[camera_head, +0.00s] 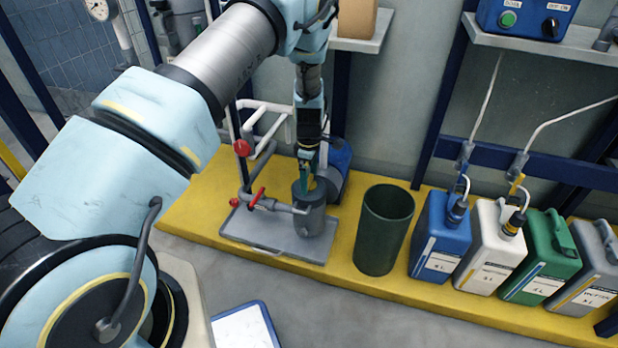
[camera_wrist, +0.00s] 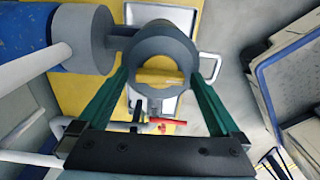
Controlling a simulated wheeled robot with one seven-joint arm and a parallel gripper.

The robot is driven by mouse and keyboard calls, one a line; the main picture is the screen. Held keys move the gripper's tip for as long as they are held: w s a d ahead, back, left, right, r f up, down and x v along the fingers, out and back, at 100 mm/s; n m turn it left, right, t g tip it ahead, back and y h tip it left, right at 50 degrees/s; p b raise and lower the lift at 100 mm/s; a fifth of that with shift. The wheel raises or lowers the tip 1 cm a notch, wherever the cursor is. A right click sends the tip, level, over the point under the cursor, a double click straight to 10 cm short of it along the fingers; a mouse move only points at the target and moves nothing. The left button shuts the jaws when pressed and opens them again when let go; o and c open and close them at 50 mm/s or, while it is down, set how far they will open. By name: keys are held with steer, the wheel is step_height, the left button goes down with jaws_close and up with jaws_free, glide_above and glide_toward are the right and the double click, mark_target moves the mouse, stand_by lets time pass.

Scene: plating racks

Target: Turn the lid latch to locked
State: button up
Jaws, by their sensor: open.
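In the wrist view, my gripper's two green fingers (camera_wrist: 160,76) are spread apart. A thick grey ring (camera_wrist: 163,38) lies between and beyond their tips; whether they touch it I cannot tell. The red handle also shows in the wrist view (camera_wrist: 168,122).
A dark green bin (camera_head: 383,230) stands right of the tray. Beyond it are blue (camera_head: 437,238), white (camera_head: 488,250), green (camera_head: 540,258) and grey (camera_head: 592,270) canisters. A blue container (camera_head: 340,160) is behind the vessel. White pipes (camera_head: 265,107) rise behind the tray.

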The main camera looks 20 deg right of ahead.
steer(key=c, duration=1.3)
steer(key=shift+r+m, duration=0.1)
steer(key=shift+m, duration=0.2)
steer(key=m+p, duration=0.1)
steer(key=m, duration=0.2)
steer(key=m+p, duration=0.1)
steer(key=m, duration=0.4)
steer(key=shift+p, duration=0.35)
steer(key=m, duration=0.4)
steer(key=shift+m+p, duration=0.35)
steer(key=shift+m, duration=0.05)
steer(key=m, duration=0.4)
steer(key=shift+m, duration=0.4)
